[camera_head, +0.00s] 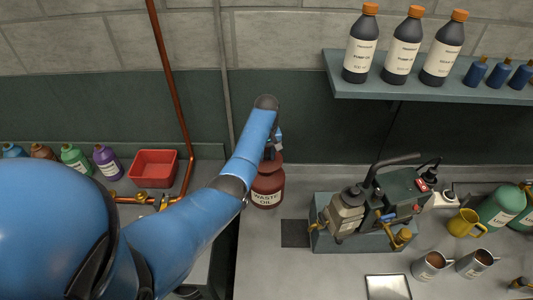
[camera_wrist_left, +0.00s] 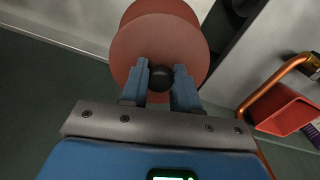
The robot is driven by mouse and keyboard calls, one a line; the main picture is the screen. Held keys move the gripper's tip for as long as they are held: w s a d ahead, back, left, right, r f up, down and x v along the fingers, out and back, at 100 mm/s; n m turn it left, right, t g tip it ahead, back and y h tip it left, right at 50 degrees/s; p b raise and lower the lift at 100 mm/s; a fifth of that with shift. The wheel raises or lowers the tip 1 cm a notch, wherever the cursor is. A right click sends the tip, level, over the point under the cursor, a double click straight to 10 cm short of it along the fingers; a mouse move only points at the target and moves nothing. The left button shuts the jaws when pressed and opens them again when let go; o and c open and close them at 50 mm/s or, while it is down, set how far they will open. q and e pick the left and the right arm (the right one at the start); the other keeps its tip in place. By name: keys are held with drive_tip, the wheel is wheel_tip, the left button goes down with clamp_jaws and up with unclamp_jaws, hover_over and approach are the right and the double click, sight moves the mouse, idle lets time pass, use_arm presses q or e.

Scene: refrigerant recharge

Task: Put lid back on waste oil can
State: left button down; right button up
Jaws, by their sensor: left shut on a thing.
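The waste oil can (camera_head: 267,193) is a dark red can with a white label, standing on the bench against the wall, left of the middle. My left gripper (camera_head: 273,150) is over its top, partly hidden by my blue forearm. In the left wrist view, the gripper (camera_wrist_left: 160,77) is shut on the black knob of a round red lid (camera_wrist_left: 160,42). Behind the lid, the red can (camera_wrist_left: 165,7) shows at the top edge. The lid overlaps the can in this view; I cannot tell whether it touches the rim. My right gripper is not in view.
A grey machine (camera_head: 345,239) with pumps and hoses stands right of the can. A red bin (camera_head: 154,168) and copper pipe (camera_head: 171,90) are to the left. A shelf (camera_head: 430,91) with bottles hangs at upper right. A metal tray (camera_head: 387,287) lies in front.

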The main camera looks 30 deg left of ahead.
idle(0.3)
use_arm(q)
drive_tip(key=c, duration=0.8)
unclamp_jaws()
drive_tip(key=shift+o, duration=0.7)
drive_tip(key=o, duration=0.4)
drive_tip(key=shift+r, duration=0.15)
drive_tip(key=shift+r+p, duration=1.15)
drive_tip(key=shift+r, duration=2.2)
